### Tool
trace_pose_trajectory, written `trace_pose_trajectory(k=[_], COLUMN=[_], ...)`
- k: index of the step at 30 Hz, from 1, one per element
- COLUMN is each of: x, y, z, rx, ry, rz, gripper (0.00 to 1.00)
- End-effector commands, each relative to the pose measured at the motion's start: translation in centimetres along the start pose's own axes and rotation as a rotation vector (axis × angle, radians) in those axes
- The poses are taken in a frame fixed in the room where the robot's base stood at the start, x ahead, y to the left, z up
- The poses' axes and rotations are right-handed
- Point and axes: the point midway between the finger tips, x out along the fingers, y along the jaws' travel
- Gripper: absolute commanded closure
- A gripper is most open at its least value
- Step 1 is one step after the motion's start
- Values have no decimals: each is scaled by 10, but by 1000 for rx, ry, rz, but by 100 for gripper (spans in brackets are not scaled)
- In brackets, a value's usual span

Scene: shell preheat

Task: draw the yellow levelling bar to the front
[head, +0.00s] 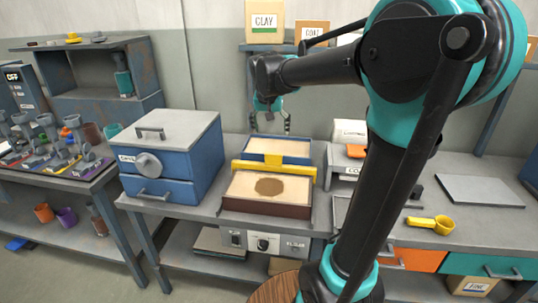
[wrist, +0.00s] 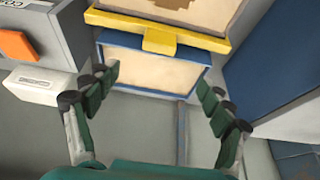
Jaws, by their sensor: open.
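The yellow levelling bar (head: 295,171) lies crosswise over the middle of a sand box. The box has a blue back part (head: 262,146) and a brown front part (head: 265,210), both filled with pale sand. My gripper (head: 272,123) is open and empty, above and behind the box. In the wrist view its fingertips (wrist: 158,84) are spread, apart from the bar.
A blue cabinet (head: 200,150) with a grey lid stands close left of the box. A white container (head: 349,132) and an orange block (head: 355,151) stand to the right. A yellow scoop (head: 430,224) lies farther right on the grey bench.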

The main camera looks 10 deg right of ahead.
Motion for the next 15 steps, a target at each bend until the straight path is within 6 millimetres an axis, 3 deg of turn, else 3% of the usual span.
trace_pose_trajectory(k=[15], x=[98], y=[0], z=[0], rx=[1], ry=[1], rz=[0], gripper=[19])
